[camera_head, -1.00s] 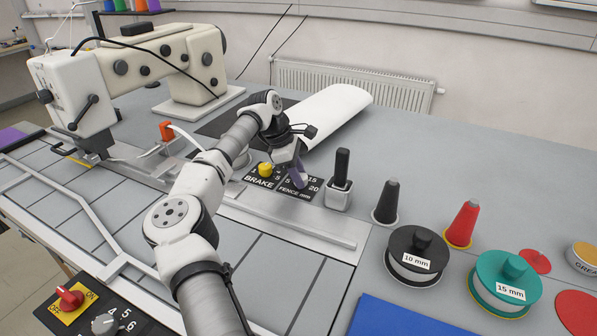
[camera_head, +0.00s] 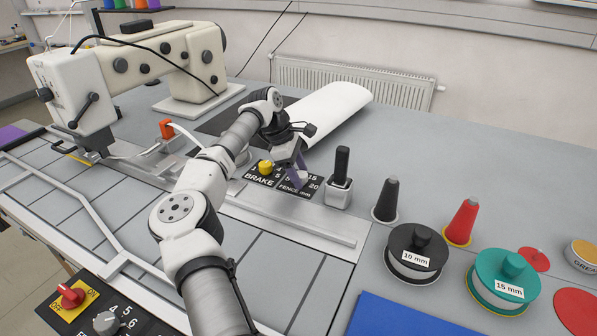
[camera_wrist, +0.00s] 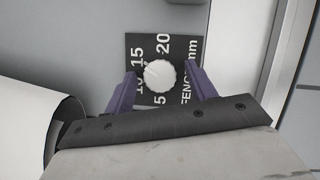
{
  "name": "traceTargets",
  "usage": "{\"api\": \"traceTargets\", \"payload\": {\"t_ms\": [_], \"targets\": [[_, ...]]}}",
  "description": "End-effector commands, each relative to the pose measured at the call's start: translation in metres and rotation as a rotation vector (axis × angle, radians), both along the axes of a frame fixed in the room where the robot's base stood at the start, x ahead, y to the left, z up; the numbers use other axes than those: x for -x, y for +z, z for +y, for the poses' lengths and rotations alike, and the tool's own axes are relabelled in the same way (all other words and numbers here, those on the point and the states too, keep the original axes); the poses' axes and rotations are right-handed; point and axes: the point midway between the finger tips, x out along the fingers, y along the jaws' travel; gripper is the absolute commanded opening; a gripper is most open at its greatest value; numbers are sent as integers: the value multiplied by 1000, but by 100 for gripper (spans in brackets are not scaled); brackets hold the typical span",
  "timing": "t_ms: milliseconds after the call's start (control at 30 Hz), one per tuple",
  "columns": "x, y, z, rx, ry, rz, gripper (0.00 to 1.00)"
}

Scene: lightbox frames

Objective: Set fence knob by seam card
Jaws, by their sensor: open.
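The fence knob (camera_wrist: 160,74) is a round, pale dial on a black plate (camera_wrist: 135,45) marked 5, 10, 15, 20 and "FENCE mm". I cannot read where the knob points. My gripper (camera_wrist: 160,71) is open, its purple fingers on either side of the knob; I cannot tell whether they touch it. In the head view my gripper (camera_head: 298,168) is over the plate and the knob (camera_head: 302,176) shows partly beside a finger. I cannot pick out a seam card in these views.
A yellow BRAKE knob (camera_head: 265,167) is just left of the fence plate, and a block with a black handle (camera_head: 340,180) stands to its right. Cones and spools labelled 10 mm (camera_head: 415,259) and 15 mm (camera_head: 506,290) stand further right.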

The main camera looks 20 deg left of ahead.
Motion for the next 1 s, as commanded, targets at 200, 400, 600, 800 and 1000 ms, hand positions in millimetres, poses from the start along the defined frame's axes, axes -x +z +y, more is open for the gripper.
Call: {"api": "traceTargets", "payload": {"t_ms": [200,400,600,800,1000], "targets": [[0,3,1,0,0,0,56],[0,28,12,0,2,-4,56],[1,75,30,-1,4,-4,56],[2,110,44,0,2,-1,56],[3,125,51,0,0,-1,56]]}}
